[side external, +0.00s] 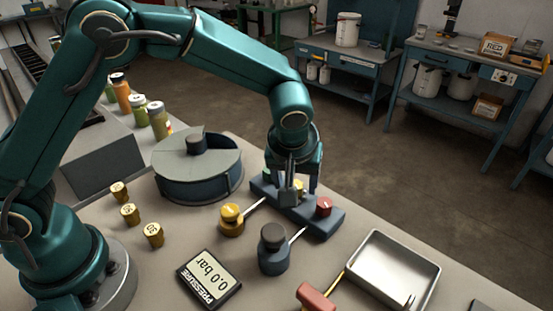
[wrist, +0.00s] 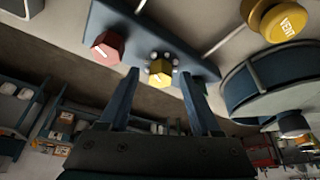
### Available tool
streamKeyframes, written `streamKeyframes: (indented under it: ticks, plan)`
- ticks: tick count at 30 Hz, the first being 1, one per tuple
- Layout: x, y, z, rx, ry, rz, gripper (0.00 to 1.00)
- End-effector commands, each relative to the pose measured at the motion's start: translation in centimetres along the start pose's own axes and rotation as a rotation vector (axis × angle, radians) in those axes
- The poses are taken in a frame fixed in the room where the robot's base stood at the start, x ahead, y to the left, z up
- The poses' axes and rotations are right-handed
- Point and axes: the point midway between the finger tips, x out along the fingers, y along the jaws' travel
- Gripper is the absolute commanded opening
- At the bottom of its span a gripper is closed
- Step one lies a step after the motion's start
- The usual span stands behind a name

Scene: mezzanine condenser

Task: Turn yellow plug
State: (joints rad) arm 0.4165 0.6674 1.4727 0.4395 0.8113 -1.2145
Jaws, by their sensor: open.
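The yellow plug (wrist: 160,71) sits on a blue-grey block (wrist: 145,35), with small pale dots around its base in the wrist view. In the side view the plug (side external: 299,184) is mostly hidden behind my gripper. My gripper (side external: 293,188) points down at the block and is open. In the wrist view its two fingertips (wrist: 158,78) lie left and right of the yellow plug, with a gap on each side. I cannot tell how far down the fingers reach beside it. A red plug (side external: 323,206) with a white mark sits on the same block.
Thin pale rods join the block to a yellow knob (side external: 231,214) marked VENT and a dark knob (side external: 273,238). A round lidded vessel (side external: 197,165) stands left. A gauge (side external: 209,279) reads 0.0 bar. A metal tray (side external: 390,270) and a red-handled tool (side external: 316,298) lie at right front.

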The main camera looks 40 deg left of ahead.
Motion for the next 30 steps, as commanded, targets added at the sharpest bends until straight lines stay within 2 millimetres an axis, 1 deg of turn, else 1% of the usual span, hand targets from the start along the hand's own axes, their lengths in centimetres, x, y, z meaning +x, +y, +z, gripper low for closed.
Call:
streamKeyframes:
  ticks: [3,5,6,8,9,20,26,30]
  plan:
    - [-0.02,-0.01,-0.01,0.000,0.000,0.000,0.65]
    - [-0.02,-0.02,-0.01,0.000,0.000,0.000,0.42]
    - [-0.03,-0.02,-0.01,0.000,0.000,0.000,0.27]
    - [-0.03,-0.02,-0.01,0.000,0.000,0.000,0.04]
    - [-0.03,-0.02,-0.01,0.000,0.000,0.000,0.00]
    - [-0.06,-0.10,-0.02,0.041,0.000,0.017,0.00]
    - [-0.07,-0.25,-0.05,0.146,0.000,0.060,0.00]
    - [-0.06,-0.38,-0.08,0.254,-0.001,0.105,0.00]
